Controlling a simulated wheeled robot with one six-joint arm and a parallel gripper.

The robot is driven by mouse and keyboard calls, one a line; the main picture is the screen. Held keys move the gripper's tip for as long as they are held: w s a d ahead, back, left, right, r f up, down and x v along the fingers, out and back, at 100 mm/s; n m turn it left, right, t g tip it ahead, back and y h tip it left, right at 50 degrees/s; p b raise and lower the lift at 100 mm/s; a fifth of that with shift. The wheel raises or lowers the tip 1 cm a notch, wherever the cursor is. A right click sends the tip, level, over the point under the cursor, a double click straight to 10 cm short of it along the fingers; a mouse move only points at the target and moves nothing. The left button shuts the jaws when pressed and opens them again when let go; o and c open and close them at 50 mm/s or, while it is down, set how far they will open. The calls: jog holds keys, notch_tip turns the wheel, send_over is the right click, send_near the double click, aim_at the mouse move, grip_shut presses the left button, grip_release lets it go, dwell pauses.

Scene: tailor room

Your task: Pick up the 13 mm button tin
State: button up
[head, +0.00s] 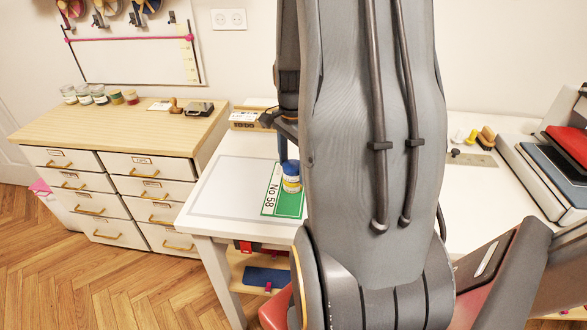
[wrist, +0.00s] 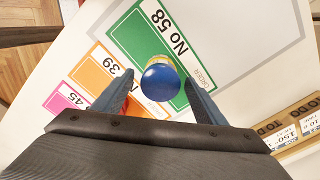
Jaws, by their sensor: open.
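A small round tin with a blue lid (wrist: 160,82) stands upright on the green No 58 card (wrist: 133,36). In the head view the tin (head: 291,176) shows a blue, white and yellow side; I cannot read its size marking. My gripper (wrist: 157,77) is open over the tin, with one finger on each side of its lid in the wrist view. I cannot tell whether either finger touches it. In the head view my arm hides most of the gripper.
Orange No 39 (wrist: 104,69) and pink 45 (wrist: 66,98) cards lie beside the green one. A labelled wooden box (wrist: 295,128) stands on the white table (head: 208,203). Several jars (head: 99,94) stand on the drawer cabinet (head: 60,127).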

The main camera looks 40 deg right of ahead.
jog(key=shift+f, duration=0.25)
jog(key=shift+c, duration=0.4)
jog(key=c, duration=1.1)
jog(key=shift+r, duration=0.1)
